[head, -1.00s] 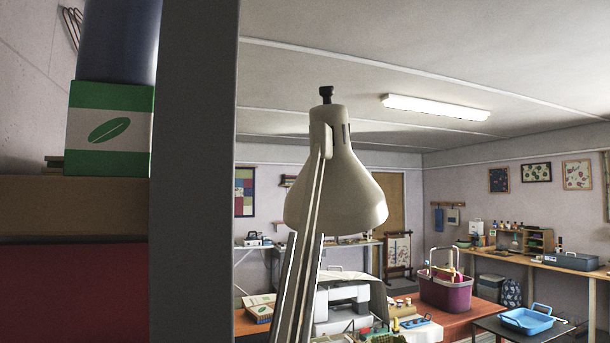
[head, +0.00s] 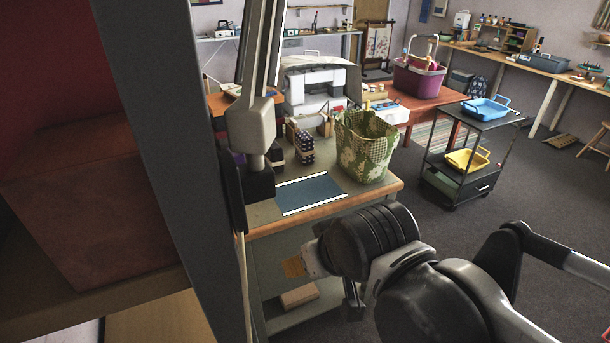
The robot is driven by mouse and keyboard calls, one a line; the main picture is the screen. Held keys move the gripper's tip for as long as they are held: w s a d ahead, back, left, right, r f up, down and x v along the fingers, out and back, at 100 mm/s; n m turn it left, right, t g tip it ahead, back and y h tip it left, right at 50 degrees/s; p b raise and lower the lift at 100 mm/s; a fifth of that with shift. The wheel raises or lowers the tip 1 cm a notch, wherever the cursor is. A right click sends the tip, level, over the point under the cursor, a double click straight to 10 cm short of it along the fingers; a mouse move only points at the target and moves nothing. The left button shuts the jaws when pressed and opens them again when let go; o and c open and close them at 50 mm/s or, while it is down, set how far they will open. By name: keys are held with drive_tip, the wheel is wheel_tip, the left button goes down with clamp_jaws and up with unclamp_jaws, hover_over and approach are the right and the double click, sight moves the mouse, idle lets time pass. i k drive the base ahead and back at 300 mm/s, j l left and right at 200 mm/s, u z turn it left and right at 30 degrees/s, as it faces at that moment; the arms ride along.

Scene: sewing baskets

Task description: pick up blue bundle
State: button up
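A dark blue, pale-dotted upright piece (head: 304,147) stands on the near table between the lamp and the green patterned basket; it may be the blue bundle, but it is too small to be sure. My gripper (head: 292,267) is at the end of my arm, low in front of the table's front edge and well apart from that piece. Only a small tan part of the gripper's tip shows. I cannot tell whether it is open or shut.
A flat blue mat (head: 311,193) with white edges lies at the table's front. The green basket (head: 367,146) stands to its right. The lamp (head: 250,128) and a grey post (head: 165,160) block the left. Open floor (head: 430,232) lies right of the table.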

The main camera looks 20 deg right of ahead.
sight(305, 151)
drive_tip(key=i+l+u, duration=0.15)
drive_tip(key=l, duration=0.2)
drive_tip(key=i+l+u, duration=0.1)
drive_tip(key=l, duration=0.3)
drive_tip(key=i+l+u, duration=0.15)
drive_tip(key=l, duration=0.2)
drive_tip(key=i+l+u, duration=0.15)
drive_tip(key=l, duration=0.25)
